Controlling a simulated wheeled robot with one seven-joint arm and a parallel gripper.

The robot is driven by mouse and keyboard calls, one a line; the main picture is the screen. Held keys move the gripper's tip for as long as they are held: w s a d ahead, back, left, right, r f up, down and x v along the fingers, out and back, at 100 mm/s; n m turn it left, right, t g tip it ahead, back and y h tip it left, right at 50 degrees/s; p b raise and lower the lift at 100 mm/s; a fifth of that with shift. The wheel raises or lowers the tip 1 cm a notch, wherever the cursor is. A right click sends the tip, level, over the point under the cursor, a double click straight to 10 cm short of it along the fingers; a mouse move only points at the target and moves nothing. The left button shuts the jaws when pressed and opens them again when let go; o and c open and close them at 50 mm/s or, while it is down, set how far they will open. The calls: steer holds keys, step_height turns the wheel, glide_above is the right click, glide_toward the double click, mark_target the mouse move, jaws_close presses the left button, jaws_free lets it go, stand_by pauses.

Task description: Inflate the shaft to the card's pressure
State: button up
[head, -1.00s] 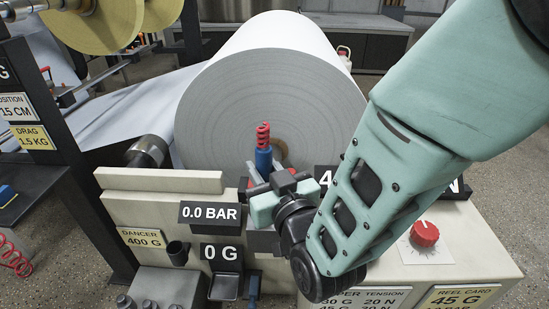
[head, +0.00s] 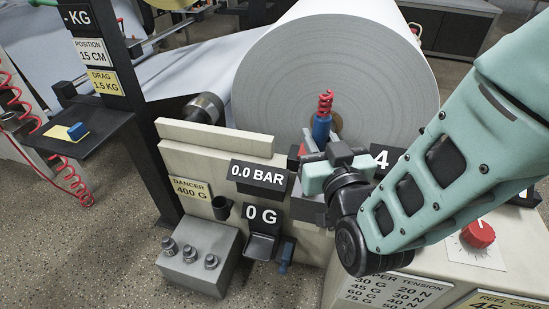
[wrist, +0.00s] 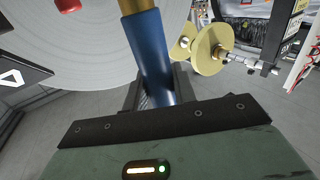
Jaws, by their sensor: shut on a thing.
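In the head view, my gripper (head: 322,152) is shut on a blue air tool (head: 321,129) with a red coil (head: 325,103) at its top. It holds the tool upright in front of the white paper reel (head: 335,60). In the wrist view, the blue body (wrist: 155,60) stands between the fingers, with a brass-coloured part above it. The reel's brown core (head: 338,123) shows just behind the tool; I cannot tell whether they touch. The pressure display (head: 258,175) reads 0.0 BAR. The reel card (head: 490,285) is cut off at the lower right; "45" shows.
A red knob (head: 478,234) is on the cream stand at right. A tension table (head: 385,287) is on its front. A grey block (head: 200,258) with several metal weights stands at lower left. A dark shelf (head: 90,135) juts out at left. Floor at left is open.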

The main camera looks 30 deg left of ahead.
steer(key=shift+f+b, duration=1.4)
steer(key=shift+f, duration=0.1)
stand_by(6.5)
